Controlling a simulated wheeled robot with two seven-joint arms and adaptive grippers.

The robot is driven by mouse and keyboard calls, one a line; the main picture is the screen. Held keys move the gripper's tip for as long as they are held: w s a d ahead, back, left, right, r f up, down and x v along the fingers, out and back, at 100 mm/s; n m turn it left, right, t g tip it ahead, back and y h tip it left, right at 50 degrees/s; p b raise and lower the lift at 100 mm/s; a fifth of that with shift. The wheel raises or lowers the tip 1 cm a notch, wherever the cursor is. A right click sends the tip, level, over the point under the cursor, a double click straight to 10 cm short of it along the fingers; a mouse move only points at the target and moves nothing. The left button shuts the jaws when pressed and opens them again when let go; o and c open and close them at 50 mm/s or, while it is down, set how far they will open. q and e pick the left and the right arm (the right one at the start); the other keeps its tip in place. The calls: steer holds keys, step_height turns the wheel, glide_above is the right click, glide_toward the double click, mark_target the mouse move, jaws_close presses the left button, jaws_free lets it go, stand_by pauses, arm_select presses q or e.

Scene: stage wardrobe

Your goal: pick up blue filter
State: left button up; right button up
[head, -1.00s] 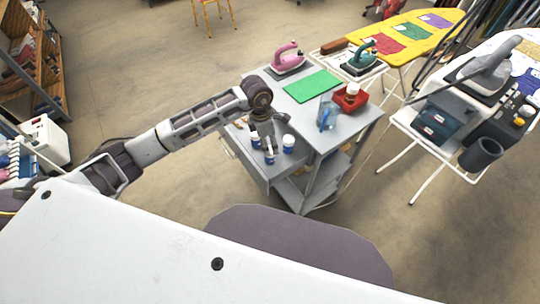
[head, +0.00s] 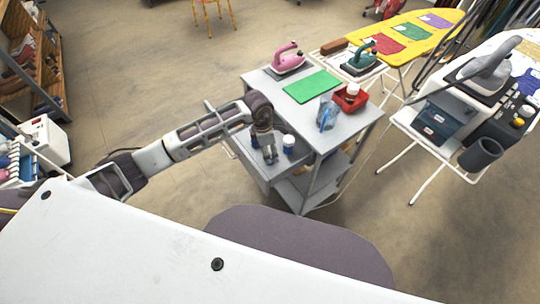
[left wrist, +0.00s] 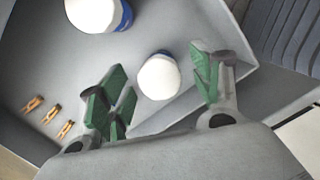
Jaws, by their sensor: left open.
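A blue filter with a white top (left wrist: 158,77) sits in the open drawer (left wrist: 48,75), between the spread green-padded fingers of my left gripper (left wrist: 160,90) in the left wrist view. The fingers look apart from it. A second, larger-looking white-topped blue piece (left wrist: 95,14) is at the top of that view. In the head view my left gripper (head: 268,152) reaches down into the drawer and hides part of its contents. A white-topped blue piece (head: 289,143) shows just right of it. My right gripper is not in view.
Several wooden clothespins (left wrist: 50,113) lie in the drawer. The grey cart (head: 350,125) carries a green mat (head: 312,86), a pink iron (head: 287,57), a clear blue-tinted jug (head: 327,115) and a red bin (head: 351,101). The drawer walls stand close around the gripper.

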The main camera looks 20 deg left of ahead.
arm_select(q)
steer(key=shift+f, duration=1.75)
steer(key=shift+w, duration=0.1)
steer(key=c, duration=1.2)
